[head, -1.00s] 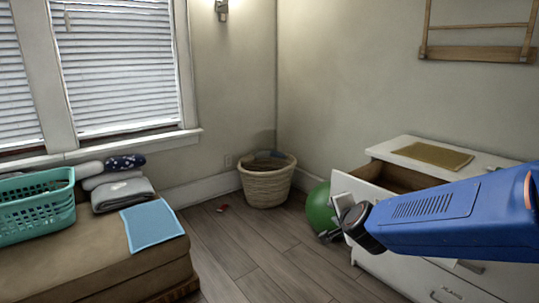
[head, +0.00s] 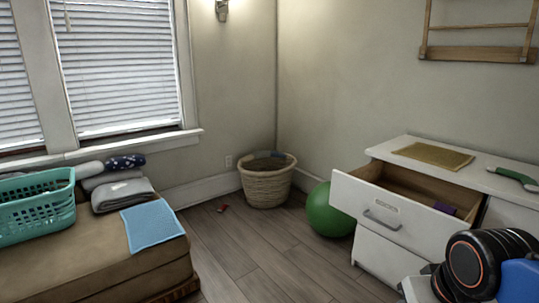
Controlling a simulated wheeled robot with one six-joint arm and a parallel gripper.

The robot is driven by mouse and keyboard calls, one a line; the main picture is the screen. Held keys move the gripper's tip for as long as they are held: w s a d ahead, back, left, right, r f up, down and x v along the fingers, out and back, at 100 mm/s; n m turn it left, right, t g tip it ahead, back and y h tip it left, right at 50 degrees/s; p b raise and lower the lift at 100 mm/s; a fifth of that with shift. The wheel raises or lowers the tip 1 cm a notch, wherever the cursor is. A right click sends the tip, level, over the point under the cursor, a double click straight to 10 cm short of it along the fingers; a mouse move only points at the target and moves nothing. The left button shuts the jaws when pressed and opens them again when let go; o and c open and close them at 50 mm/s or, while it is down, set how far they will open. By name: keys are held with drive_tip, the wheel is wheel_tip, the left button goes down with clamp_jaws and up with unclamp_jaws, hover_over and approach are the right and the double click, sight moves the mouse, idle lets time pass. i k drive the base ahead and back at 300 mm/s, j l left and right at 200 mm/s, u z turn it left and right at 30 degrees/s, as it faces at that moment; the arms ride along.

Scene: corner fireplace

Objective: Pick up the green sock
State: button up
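The green sock (head: 516,178) lies on the white top of the dresser (head: 420,240) at the far right of the head view. It is a dark green curved shape with paler ends. Parts of my blue and black arm fill the lower right corner. I cannot make out my gripper's fingers there, and nothing of mine touches the sock.
The dresser's top drawer (head: 385,213) is pulled out, with a purple item (head: 445,208) inside. A tan mat (head: 433,155) lies on the dresser top. A green ball (head: 328,212) and a wicker basket (head: 266,185) stand on the floor. A small red item (head: 222,208) lies nearby.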

sight(531, 184)
drive_tip(key=z, duration=1.3)
